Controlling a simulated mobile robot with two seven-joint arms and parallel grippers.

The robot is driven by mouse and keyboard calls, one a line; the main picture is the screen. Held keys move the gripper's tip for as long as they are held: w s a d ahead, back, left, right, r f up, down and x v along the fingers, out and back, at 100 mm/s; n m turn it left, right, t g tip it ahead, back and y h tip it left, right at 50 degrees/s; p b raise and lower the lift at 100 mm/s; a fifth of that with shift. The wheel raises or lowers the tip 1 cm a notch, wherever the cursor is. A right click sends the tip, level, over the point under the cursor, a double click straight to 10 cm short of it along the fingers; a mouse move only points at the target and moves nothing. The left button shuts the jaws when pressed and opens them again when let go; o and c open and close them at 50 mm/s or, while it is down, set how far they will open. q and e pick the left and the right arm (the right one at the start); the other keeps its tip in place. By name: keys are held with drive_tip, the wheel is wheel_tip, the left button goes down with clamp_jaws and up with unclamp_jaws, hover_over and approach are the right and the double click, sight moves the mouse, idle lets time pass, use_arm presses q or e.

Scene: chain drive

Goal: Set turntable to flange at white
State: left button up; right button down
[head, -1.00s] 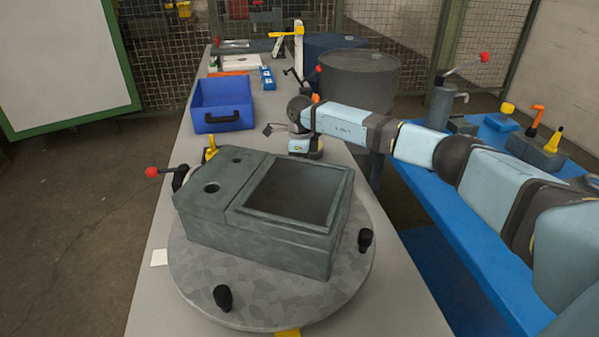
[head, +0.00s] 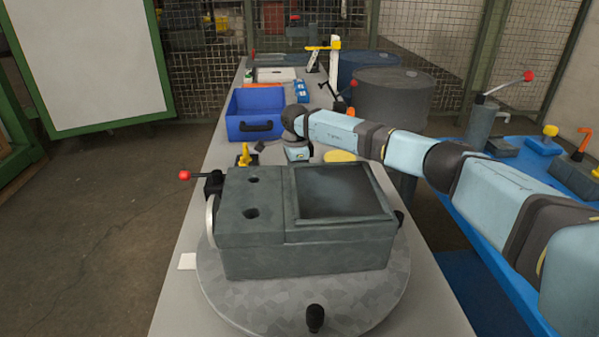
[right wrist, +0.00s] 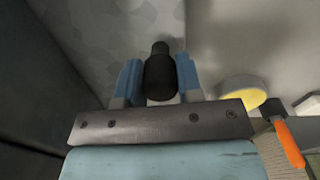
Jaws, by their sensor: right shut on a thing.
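The round grey turntable (head: 250,312) carries a dark green-grey housing (head: 305,255) with a square opening in its top. A pale round rim (head: 211,222), perhaps the flange, shows on the housing's left end. A white square (head: 187,261) lies on the table just left of the turntable, near that end. Black knobs stand on the turntable's edge, one at the front (head: 315,318) and one at the right (head: 399,217). In the right wrist view my right gripper (right wrist: 160,75) is shut on another black knob (right wrist: 160,78). In the head view its fingertips are hidden behind the housing. My left gripper is out of view.
A lever with a red ball (head: 184,175) sticks out left of the housing. A yellow disc (head: 339,156) lies behind the housing. A blue bin (head: 256,112) stands farther back.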

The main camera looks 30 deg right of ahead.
drive_tip(key=c, duration=0.8)
unclamp_jaws()
wheel_tip(320, 180, up, 14)
drive_tip(key=shift+f+p, duration=0.1)
drive_tip(key=shift+p, duration=0.35)
